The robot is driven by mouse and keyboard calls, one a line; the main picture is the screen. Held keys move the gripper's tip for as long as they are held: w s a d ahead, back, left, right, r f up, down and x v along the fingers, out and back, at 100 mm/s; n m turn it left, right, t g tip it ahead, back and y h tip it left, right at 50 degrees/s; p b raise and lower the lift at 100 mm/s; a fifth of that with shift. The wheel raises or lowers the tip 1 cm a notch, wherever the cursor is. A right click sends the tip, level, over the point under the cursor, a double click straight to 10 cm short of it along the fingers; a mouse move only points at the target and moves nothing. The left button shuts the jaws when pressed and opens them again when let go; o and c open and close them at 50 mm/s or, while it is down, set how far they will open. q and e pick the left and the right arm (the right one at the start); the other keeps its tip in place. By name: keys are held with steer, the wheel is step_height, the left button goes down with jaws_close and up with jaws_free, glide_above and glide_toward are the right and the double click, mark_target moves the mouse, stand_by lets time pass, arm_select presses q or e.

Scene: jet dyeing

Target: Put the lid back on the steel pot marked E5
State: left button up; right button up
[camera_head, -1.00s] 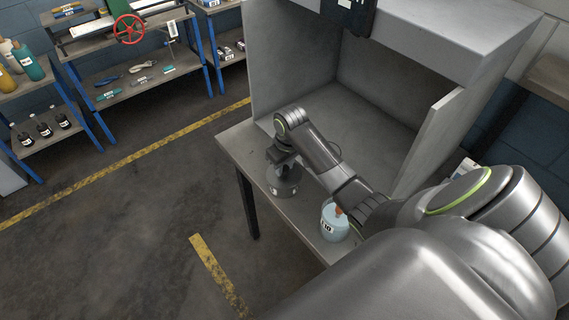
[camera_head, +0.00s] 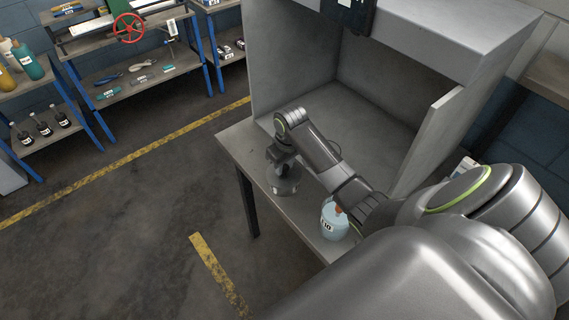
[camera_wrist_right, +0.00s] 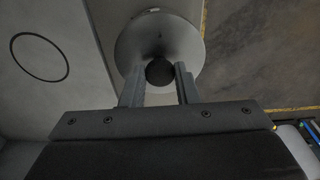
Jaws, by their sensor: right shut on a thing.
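My right gripper (camera_head: 280,160) points down over the steel pot (camera_head: 288,188) near the left front edge of the bench. In the right wrist view its two fingers (camera_wrist_right: 159,82) are shut on the dark round knob (camera_wrist_right: 160,72) of the steel lid (camera_wrist_right: 160,38). The lid hides the pot below it in that view. I cannot tell whether the lid rests on the rim or is held just above it. The pot's mark is not readable here. My left gripper is out of view.
A pale blue labelled jar (camera_head: 334,222) stands on the bench close under my right forearm. The grey hood's side wall (camera_head: 428,140) rises to the right. A thin dark ring (camera_wrist_right: 40,57) lies on the pale surface. Shelves (camera_head: 130,80) stand far left, across open floor.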

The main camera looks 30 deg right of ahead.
steer(key=shift+f, duration=0.1)
stand_by(0.7)
steer(key=o, duration=1)
steer(key=shift+o, duration=0.6)
steer(key=o, duration=0.4)
steer(key=shift+r, duration=3.55)
jaws_close()
